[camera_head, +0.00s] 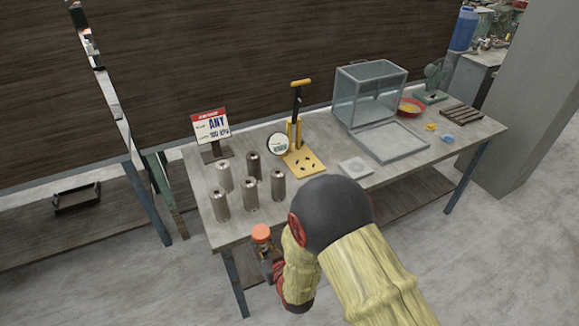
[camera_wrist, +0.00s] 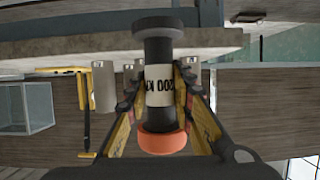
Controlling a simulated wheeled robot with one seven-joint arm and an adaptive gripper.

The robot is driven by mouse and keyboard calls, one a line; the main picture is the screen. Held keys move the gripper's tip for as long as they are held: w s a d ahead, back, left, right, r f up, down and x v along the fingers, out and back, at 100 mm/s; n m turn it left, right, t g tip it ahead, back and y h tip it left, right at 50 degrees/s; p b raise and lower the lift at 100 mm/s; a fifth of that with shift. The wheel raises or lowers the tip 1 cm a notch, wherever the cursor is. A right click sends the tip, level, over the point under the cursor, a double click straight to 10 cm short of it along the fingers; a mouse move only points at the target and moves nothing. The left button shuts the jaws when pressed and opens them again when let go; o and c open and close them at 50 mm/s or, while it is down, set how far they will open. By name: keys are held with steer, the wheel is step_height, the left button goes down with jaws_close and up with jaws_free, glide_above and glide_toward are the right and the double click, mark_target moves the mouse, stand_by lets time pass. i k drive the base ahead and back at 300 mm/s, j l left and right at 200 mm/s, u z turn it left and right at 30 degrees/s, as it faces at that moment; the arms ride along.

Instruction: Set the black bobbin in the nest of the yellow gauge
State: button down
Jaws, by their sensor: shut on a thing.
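My gripper (camera_head: 268,258) is shut on the black bobbin and holds it beside the table's front edge. The yellow gauge (camera_head: 303,163) stands on the table, with a black column, yellow handle and round dial (camera_head: 278,143). I cannot make out its nest clearly.
A grey square block (camera_head: 355,167) and a glass case (camera_head: 369,95) are to the right. A red bowl (camera_head: 411,106) is farther right.

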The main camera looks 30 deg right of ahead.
mark_target(305, 164)
steer(key=j+u, duration=0.1)
steer(key=u, duration=0.35)
steer(key=i+u, duration=0.15)
steer(key=u, duration=0.35)
steer(key=i+j+u, duration=0.1)
steer(key=u, duration=0.35)
steer(key=i+j+u, duration=0.1)
steer(key=i+u, duration=0.15)
steer(key=u, duration=0.15)
steer(key=i+u, duration=0.25)
steer(key=u, duration=0.15)
steer(key=i+z, duration=0.2)
steer(key=z, duration=0.2)
steer(key=i+j+z, duration=0.1)
steer(key=z, duration=0.7)
steer(key=i+j+z, duration=0.1)
steer(key=z, duration=0.3)
steer(key=j+z, duration=0.15)
steer(key=z, duration=0.25)
steer(key=i+j+z, duration=0.1)
steer(key=z, duration=0.3)
